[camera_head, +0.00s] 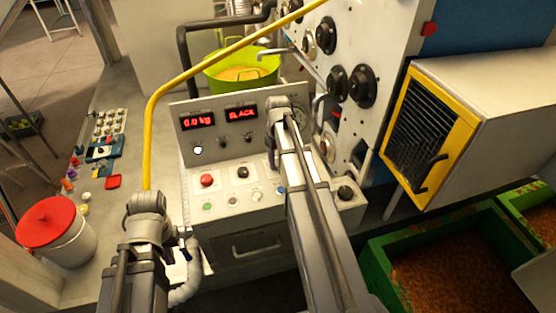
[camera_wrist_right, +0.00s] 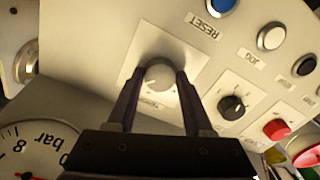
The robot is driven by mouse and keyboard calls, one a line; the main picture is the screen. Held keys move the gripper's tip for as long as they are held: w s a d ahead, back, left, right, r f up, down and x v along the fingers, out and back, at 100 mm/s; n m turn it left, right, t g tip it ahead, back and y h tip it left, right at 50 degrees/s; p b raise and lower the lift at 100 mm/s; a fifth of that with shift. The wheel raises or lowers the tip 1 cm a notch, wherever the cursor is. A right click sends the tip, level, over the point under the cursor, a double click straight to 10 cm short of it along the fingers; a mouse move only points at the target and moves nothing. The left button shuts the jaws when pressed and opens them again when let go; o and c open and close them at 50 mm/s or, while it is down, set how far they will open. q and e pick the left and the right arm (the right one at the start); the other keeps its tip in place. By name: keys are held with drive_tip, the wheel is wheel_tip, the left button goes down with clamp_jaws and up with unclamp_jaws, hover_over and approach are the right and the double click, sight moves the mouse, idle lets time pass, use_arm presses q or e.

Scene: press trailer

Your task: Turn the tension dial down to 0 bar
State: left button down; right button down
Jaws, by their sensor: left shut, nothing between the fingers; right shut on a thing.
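The tension dial is a round grey knob (camera_wrist_right: 159,74) on a pale square plate, seen in the right wrist view. My right gripper (camera_wrist_right: 160,82) is shut on this knob, with one dark finger on each side. A pale pointer mark shows on the knob, but the plate's lettering is too small to read. In the head view my right gripper (camera_head: 272,161) reaches down to the console (camera_head: 225,192), and its arm hides most of the dial. A gauge marked "bar" (camera_wrist_right: 42,143) is partly visible; its needle reading cannot be told. My left gripper (camera_head: 186,236) is shut and empty, left of the console.
Red displays read "0.0 kg" (camera_head: 198,121) and "SLACK" (camera_head: 241,113). A black knob (camera_wrist_right: 234,106), red button (camera_wrist_right: 276,129) and blue RESET button (camera_wrist_right: 220,7) are close to the dial. A yellow pipe (camera_head: 149,140) rises left of the console. A red-lidded bucket (camera_head: 52,222) stands at left.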

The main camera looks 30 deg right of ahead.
sight(278, 162)
drive_tip(key=n, duration=0.4)
drive_tip(key=shift+n, duration=0.3)
drive_tip(key=n, duration=0.4)
drive_tip(key=shift+n, duration=0.4)
drive_tip(key=shift+c, duration=1.5)
unclamp_jaws()
drive_tip(key=shift+r, duration=0.1)
wheel_tip(278, 162, up, 8)
drive_tip(key=p, duration=0.8)
